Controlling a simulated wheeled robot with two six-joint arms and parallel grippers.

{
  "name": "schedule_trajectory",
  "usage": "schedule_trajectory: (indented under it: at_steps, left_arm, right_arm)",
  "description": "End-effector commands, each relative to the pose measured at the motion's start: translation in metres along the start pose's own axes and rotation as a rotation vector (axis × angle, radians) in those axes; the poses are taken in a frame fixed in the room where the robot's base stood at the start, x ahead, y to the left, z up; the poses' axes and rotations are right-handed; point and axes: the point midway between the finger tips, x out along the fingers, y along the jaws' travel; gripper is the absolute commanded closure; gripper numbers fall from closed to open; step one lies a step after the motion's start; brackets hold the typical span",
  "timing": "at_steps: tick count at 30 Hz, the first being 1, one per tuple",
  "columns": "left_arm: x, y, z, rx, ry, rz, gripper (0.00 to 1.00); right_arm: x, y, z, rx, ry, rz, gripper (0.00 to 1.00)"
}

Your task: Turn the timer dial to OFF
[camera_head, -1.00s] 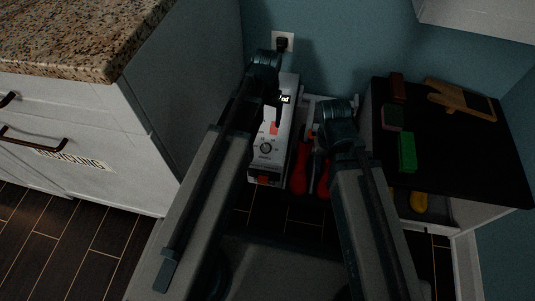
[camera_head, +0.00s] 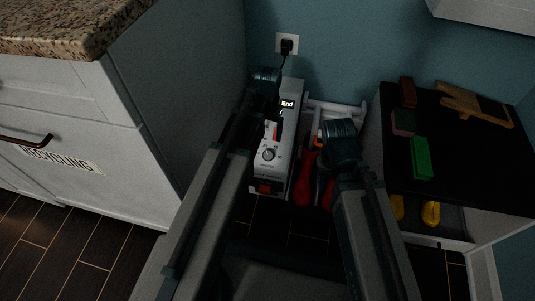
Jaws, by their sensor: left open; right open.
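The white timer box (camera_head: 273,180) stands on the floor against the blue wall, between my two arms. Its round dial (camera_head: 268,155) is on the top face toward the front. A small display reading "End" (camera_head: 287,104) sits further back. My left gripper (camera_head: 277,133) is open, just behind the dial and above the box, and looks apart from the dial. My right gripper (camera_head: 325,147) is to the right of the box, over red-handled tools (camera_head: 305,180); its fingers are mostly hidden by its wrist. The dial's exact pointer setting is too small to read.
A white cabinet with a granite top (camera_head: 60,25) stands at left, labelled RECYCLING. A black-topped table (camera_head: 460,170) at right holds a green block (camera_head: 421,158), other blocks and a wooden piece (camera_head: 470,102). A wall outlet (camera_head: 287,44) with a plug is behind the box.

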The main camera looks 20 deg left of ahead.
Motion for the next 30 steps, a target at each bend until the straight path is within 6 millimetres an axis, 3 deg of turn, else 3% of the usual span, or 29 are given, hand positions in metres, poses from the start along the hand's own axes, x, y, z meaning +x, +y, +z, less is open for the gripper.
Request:
schedule_trajectory:
  at_steps: [1, 18, 30]
  left_arm:
    - [0.015, 0.000, 0.000, 0.000, 0.000, 0.000, 0.17]
    - [0.092, 0.000, 0.000, 0.000, 0.000, 0.000, 0.17]
    - [0.104, 0.000, 0.000, 0.000, -0.001, 0.002, 0.17]
  right_arm:
    - [0.015, -0.002, -0.001, 0.000, 0.001, 0.000, 0.50]
    - [0.091, -0.009, -0.006, -0.001, 0.004, 0.000, 0.50]
    - [0.103, -0.010, -0.006, -0.001, 0.004, 0.000, 0.50]
